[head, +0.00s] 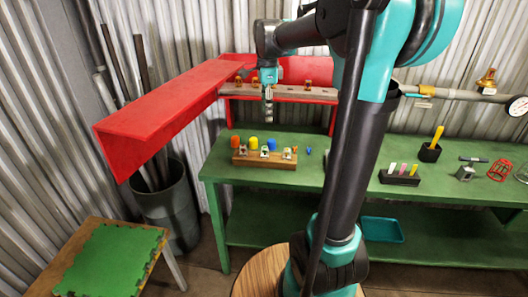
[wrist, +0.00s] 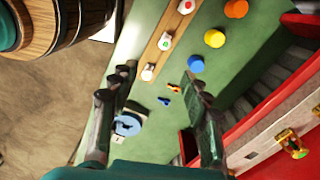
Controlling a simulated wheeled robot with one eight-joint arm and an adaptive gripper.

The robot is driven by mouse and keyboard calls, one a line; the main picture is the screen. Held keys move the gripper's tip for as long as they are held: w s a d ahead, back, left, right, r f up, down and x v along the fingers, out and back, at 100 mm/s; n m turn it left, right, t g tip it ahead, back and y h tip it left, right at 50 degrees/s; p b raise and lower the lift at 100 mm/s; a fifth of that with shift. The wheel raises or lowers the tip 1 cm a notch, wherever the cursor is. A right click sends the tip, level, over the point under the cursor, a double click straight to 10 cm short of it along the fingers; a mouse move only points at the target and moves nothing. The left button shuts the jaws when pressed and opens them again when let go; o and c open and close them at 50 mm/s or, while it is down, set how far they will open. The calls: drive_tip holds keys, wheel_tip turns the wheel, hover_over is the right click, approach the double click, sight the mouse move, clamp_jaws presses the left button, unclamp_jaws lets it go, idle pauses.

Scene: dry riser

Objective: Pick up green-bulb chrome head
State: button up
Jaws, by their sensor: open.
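A wooden block (head: 262,160) on the green bench holds several small chrome heads in a row. The middle head (head: 264,152) appears to be the green-bulb one; its bulb colour is faint. It also shows in the wrist view (wrist: 165,41), with a small greenish spot on top. A red-marked chrome head (wrist: 187,6) and another pale chrome head (wrist: 147,72) stand on either side. My gripper (head: 268,114) hangs above the bench behind the block, open and empty. In the wrist view its two fingers (wrist: 157,80) are apart, with the block beyond their tips.
Orange, yellow (head: 252,143) and blue caps stand behind the block. A red shelf (head: 170,100) juts out at the left, close to my gripper. Small orange and blue pieces (wrist: 163,101) lie near the block. A dark holder (head: 400,179) stands farther right.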

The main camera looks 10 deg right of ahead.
approach(265, 147)
drive_tip(key=f, duration=0.3)
drive_tip(key=s+f, duration=0.1)
drive_tip(key=f, duration=0.1)
drive_tip(key=shift+d+f, duration=0.1)
drive_tip(key=shift+d, duration=0.05)
drive_tip(key=shift+w+f, duration=0.2)
drive_tip(key=shift+f, duration=1.1)
drive_tip(key=shift+w+f, duration=0.15)
drive_tip(key=shift+f, duration=1.1)
clamp_jaws()
